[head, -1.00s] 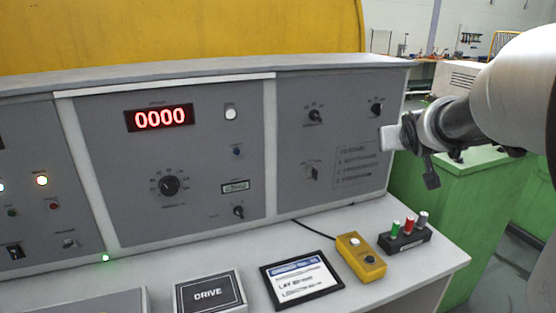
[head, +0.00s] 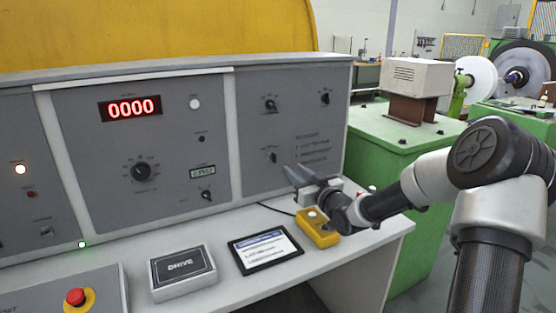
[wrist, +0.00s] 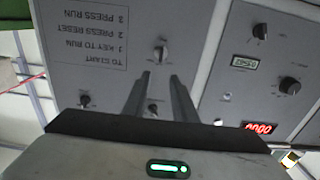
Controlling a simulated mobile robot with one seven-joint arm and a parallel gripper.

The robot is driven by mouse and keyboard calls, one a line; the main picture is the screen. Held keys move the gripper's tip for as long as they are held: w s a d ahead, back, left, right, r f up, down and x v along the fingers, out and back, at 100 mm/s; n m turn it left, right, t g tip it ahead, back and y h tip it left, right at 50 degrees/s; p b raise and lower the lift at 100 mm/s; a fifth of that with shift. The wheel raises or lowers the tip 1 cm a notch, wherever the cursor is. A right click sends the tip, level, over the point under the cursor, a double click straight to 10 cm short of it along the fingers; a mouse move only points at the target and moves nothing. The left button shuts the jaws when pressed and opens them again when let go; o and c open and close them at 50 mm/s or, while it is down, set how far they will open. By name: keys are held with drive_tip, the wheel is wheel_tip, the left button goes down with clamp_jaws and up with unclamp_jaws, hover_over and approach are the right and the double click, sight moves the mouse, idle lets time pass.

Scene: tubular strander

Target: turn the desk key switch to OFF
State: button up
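The likely key switch (head: 272,157) is a small dark-handled switch low on the right desk panel, left of the printed start steps. It also shows in the wrist view (wrist: 162,49), upside down, just beyond the fingertips. Its labels are too small to read. My gripper (head: 293,169) is in front of the panel, a little right of and below the switch. In the wrist view my gripper (wrist: 160,76) has its two fingers apart, with nothing between them and a gap to the switch.
Two knobs (head: 270,104) (head: 325,98) sit above on the same panel. Another switch (head: 207,195) is on the middle panel. A yellow box (head: 318,232), a tablet (head: 265,250), a DRIVE box (head: 182,272) and a red button (head: 76,297) are on the desktop. A green cabinet (head: 405,155) stands right.

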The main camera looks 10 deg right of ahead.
sight(273, 157)
drive_tip(key=x, duration=1.2)
drive_tip(key=shift+c, duration=0.3)
clamp_jaws()
